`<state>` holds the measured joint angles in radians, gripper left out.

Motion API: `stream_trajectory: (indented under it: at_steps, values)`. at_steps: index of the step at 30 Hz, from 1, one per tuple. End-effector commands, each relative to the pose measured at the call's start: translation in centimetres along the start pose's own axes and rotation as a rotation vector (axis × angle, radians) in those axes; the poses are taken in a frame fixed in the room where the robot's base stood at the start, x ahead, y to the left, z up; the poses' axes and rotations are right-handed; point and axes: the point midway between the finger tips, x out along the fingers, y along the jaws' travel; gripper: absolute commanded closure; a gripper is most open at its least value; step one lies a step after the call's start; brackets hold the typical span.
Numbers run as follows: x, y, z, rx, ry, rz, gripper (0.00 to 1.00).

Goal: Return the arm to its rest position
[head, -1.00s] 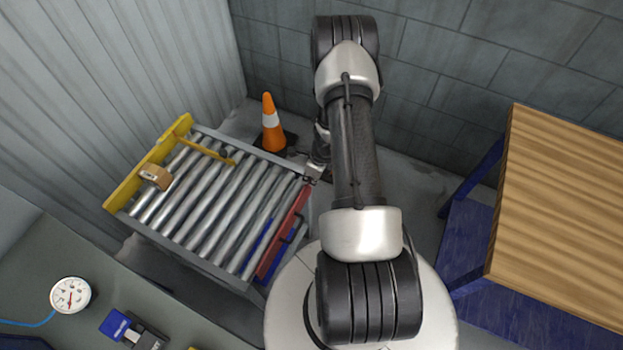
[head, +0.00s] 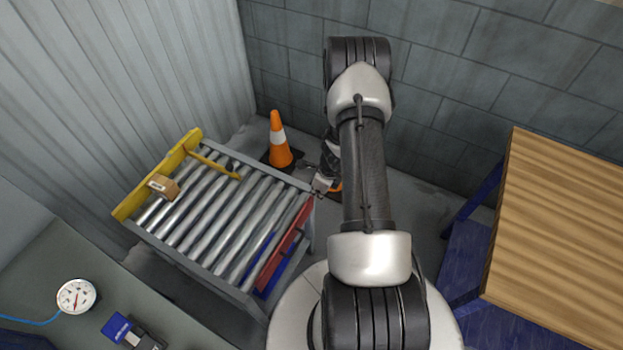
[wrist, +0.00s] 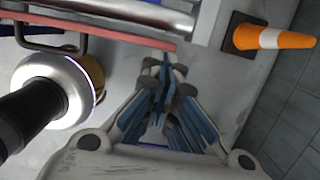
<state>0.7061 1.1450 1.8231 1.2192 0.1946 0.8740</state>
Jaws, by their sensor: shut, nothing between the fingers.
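My gripper (wrist: 165,75) shows in the wrist view, its blue-padded fingers closed together with nothing between them. It hangs over the grey floor, beside the end of the roller table with the red bar. In the head view my arm stands up in the middle and bends over, and it hides most of the gripper. The roller table (head: 215,215) is at the left, with a small cardboard box (head: 164,187) against its yellow end stop (head: 158,172). The box is apart from my gripper.
An orange cone (head: 279,142) stands behind the roller table, near the wall; it also shows in the wrist view (wrist: 270,38). A wooden-topped bench (head: 560,235) is at the right. A grey worktop with a gauge (head: 76,296) is at the lower left.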

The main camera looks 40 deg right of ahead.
Motion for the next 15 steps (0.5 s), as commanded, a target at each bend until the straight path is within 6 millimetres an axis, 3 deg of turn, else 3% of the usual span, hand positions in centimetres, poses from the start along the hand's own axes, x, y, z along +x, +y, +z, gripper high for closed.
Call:
stream_trajectory:
  at_steps: [1,6,15]
  values:
    - [-1.3,0.1,1.1,-0.006,0.000,0.002,1.00]
    - [-3.0,0.1,3.2,-0.003,0.001,0.002,1.00]
    - [-3.9,0.1,4.8,0.000,0.002,0.002,1.00]
